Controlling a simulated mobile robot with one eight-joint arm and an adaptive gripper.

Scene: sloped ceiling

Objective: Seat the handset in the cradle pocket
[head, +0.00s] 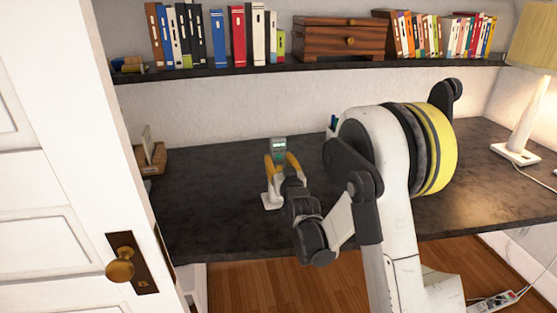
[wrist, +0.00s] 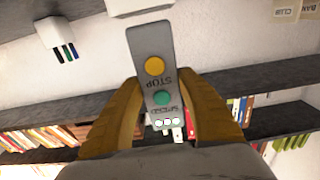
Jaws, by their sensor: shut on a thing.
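The handset (head: 278,145) is a slim grey remote with a small greenish panel, seen upright between the yellow fingers of my gripper (head: 281,163) above the desk. In the wrist view the handset (wrist: 155,84) shows a yellow button, a green button and STOP lettering upside down. My gripper (wrist: 160,105) is shut on its sides. A white object, apparently the cradle (head: 271,200), stands on the desk just below the gripper and is partly hidden by it. A white part (wrist: 138,6) shows at the wrist view's top edge, by the handset's far end. The pocket is not visible.
The dark desk (head: 215,215) is mostly clear around the gripper. A wooden stand with a card (head: 150,158) is at its left. A white pen holder (wrist: 58,33) stands near the wall. A shelf of books and a drawer box (head: 340,40) hang behind; a lamp (head: 520,135) is right.

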